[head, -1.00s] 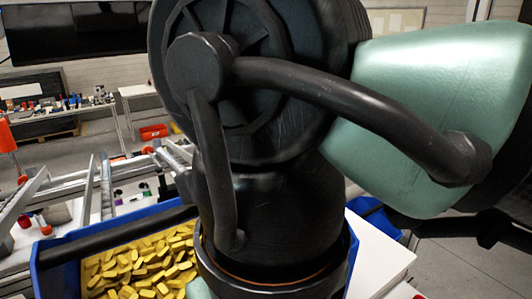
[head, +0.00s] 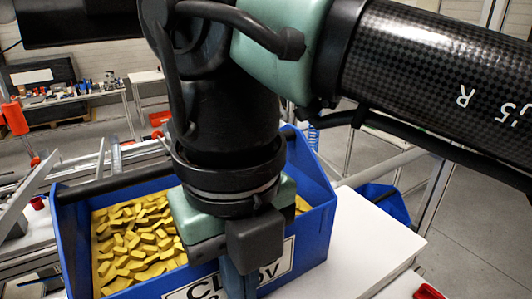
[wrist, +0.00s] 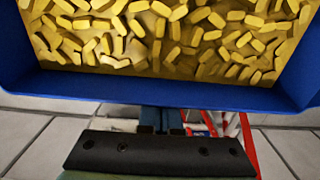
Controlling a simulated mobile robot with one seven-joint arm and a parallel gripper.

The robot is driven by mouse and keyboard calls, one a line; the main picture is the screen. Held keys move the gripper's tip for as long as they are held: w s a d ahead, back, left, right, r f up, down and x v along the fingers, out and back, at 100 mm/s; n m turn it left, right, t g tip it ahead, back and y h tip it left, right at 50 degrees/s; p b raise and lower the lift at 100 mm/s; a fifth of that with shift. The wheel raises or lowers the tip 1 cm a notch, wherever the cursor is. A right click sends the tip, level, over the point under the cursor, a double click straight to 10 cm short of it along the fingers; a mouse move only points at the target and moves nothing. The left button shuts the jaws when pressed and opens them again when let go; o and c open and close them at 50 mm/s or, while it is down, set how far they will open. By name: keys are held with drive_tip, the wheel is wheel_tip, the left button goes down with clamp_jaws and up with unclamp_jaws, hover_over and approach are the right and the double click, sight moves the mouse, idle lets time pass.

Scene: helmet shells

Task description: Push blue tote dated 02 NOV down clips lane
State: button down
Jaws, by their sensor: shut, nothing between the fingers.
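A blue tote (head: 314,228) full of yellow clip-like pieces (head: 130,240) stands at the centre-left of the head view. A white label (head: 274,262) on its near wall shows "CL" and "OV"; my gripper hides the rest, so the full date cannot be read. My gripper (head: 238,284) points down at the near wall, in front of the label. In the wrist view its shut fingers (wrist: 161,120) are empty and just outside the tote's blue wall (wrist: 160,92). Whether they touch the wall is unclear.
Metal lane rails (head: 103,165) lie left of and behind the tote. A white surface (head: 365,245) extends to its right, mostly clear. Another blue container (head: 386,203) shows lower down behind it. A red item (head: 428,291) is at the bottom right.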

drive_tip(key=shift+w+a+p, duration=0.15)
drive_tip(key=shift+w+a, duration=0.55)
drive_tip(key=shift+w, duration=0.3)
drive_tip(key=shift+w+a+p, duration=0.2)
drive_tip(key=shift+w+a, duration=0.55)
drive_tip(key=shift+w, duration=0.2)
drive_tip(key=shift+w+a+p, duration=0.15)
drive_tip(key=shift+w+a, duration=0.55)
drive_tip(key=shift+w, duration=0.3)
wheel_tip(320, 180, up, 8)
drive_tip(key=s+d+p, duration=0.1)
drive_tip(key=s+p, duration=0.1)
drive_tip(key=p, duration=0.2)
drive_tip(key=shift+s+d+p, duration=0.3)
drive_tip(key=shift+d, duration=0.1)
